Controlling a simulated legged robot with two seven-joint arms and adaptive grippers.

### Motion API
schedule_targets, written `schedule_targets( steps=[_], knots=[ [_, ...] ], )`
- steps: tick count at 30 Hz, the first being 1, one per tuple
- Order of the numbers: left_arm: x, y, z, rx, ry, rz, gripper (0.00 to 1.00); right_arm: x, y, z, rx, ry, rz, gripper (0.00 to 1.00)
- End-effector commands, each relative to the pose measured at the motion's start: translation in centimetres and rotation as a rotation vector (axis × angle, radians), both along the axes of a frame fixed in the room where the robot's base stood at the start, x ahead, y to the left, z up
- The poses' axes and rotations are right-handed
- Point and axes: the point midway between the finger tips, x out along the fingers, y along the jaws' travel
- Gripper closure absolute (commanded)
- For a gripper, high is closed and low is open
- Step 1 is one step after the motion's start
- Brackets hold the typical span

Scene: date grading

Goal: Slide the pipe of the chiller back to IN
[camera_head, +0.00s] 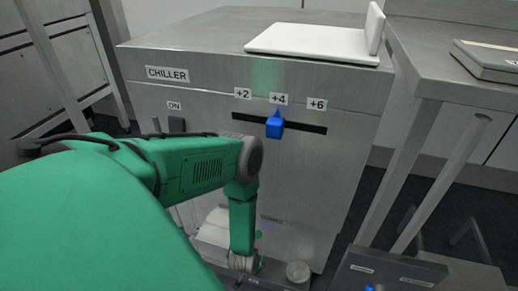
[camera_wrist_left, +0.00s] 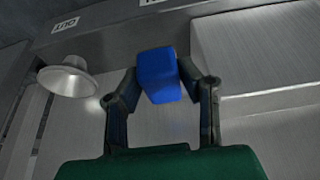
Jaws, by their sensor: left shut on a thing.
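The chiller (camera_head: 160,98) is a grey metal cabinet with a white "CHILLER" label. In the left wrist view a blue block (camera_wrist_left: 158,75) sits between the two fingers of my left gripper (camera_wrist_left: 160,84), which is shut on it. I take the block to be the pipe's grip; the pipe itself is not clear. A label that reads OUT (camera_wrist_left: 65,24), turned over, is on a grey bar at the left of that view. In the head view my left gripper (camera_head: 242,263) is low before the chiller's front, and the blue block there is hidden. My right gripper is not in view.
A blue slider knob (camera_head: 275,126) stands at +4 in a slot above my left arm. A pale round piece (camera_head: 298,271) is right of the gripper; a flared pale piece (camera_wrist_left: 68,80) shows in the wrist view. A white board (camera_head: 315,42) lies on the chiller. A metal table (camera_head: 425,70) is at right.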

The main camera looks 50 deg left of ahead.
Motion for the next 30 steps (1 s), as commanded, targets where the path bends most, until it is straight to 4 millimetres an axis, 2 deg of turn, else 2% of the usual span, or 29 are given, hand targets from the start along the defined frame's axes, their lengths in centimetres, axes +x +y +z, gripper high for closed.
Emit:
schedule_targets(
  steps=[1,7,8,9,26,29,30],
  knots=[
    [-0.08,0.67,-0.03,0.01,-0.001,0.004,1.0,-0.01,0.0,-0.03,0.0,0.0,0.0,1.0],
    [-0.14,0.83,-0.03,0.012,-0.001,0.006,1.0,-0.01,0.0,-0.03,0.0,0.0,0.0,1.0],
    [-0.15,0.85,-0.03,0.013,0.0,0.007,0.62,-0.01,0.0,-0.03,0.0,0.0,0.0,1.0],
    [-0.15,0.85,-0.03,0.013,0.0,0.007,0.48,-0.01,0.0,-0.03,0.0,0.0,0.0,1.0],
    [-0.21,0.37,0.21,0.006,0.001,0.004,0.48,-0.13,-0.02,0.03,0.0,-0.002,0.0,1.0],
    [-0.43,0.34,0.93,0.006,0.0,0.005,0.48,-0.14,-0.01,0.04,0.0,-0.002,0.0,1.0],
    [-1.05,0.01,0.94,0.005,0.005,0.004,0.48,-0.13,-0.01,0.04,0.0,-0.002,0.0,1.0]
  ],
)
